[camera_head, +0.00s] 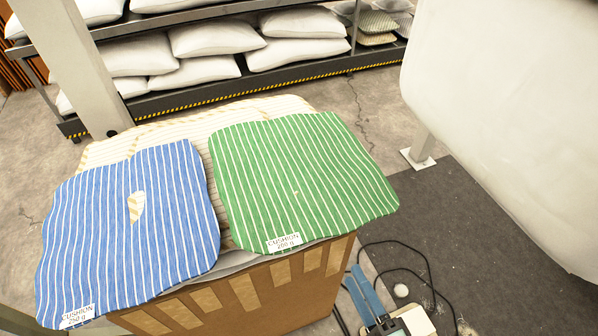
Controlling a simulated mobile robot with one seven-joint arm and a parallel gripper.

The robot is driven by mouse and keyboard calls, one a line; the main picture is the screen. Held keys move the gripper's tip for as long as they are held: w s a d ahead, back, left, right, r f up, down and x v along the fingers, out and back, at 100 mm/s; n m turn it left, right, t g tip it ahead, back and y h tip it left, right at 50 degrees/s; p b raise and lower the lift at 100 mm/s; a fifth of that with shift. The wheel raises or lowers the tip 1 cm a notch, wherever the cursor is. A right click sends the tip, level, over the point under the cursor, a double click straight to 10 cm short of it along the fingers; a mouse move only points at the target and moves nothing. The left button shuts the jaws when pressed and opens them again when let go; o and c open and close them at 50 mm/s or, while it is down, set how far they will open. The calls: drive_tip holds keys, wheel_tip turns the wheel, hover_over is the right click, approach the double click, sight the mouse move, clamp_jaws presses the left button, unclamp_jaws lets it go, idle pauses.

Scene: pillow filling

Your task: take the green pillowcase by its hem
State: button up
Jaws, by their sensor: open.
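The green pillowcase (300,185) with white stripes lies flat on top of a stack of striped cloths on a cardboard box (262,290). Its lower edge hangs slightly over the front of the box. A white label reading "CUSHION" and a weight (284,243) sits at its lower left corner. The blue striped pillowcase (95,235) lies to its left, with a torn-looking opening that shows cream cloth. My gripper is not seen in this view.
Cream striped cloths (205,122) lie behind and under both pillowcases. A shelf rack (250,82) with white pillows stands at the back. A large white bulky shape (500,110) fills the upper right. Cables and a blue-handled device (368,292) lie at the lower right on a dark mat (470,240).

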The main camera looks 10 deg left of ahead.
sight(333, 238)
drive_tip(key=shift+b+x, duration=1.7)
drive_tip(key=shift+x, duration=4.45)
clamp_jaws()
drive_tip(key=shift+r, duration=0.1)
drive_tip(key=shift+r+p, duration=1.95)
drive_tip(key=shift+r, duration=0.5)
